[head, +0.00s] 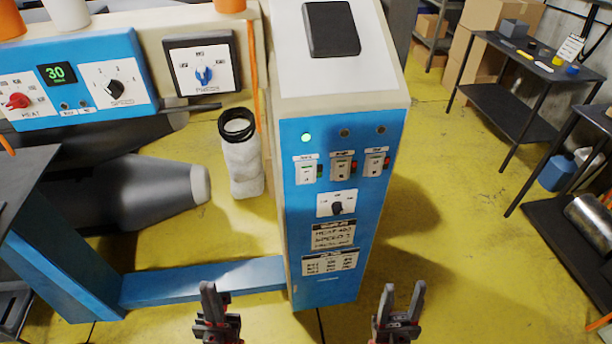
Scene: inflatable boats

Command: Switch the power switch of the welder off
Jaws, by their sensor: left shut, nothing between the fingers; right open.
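The welder's blue front panel (330,240) faces me on a tall cabinet with a white top. Three small switches sit in a row near its top: a left switch (306,171), a middle switch (342,168) and a right switch (375,164). Their labels are too small to read surely. The lamp above the left switch (306,137) glows pale green; the other two lamps are dark. My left gripper (213,289) is shut and empty, below and left of the panel. My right gripper (403,288) is open and empty, right of the panel's foot. Neither touches the welder.
A black rotary knob (337,207) sits below the switches. At the left, a blue control box (75,82) shows a green 30. A white roll-like object (242,165) stands beside the cabinet. A blue beam (205,281) runs low to the left.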

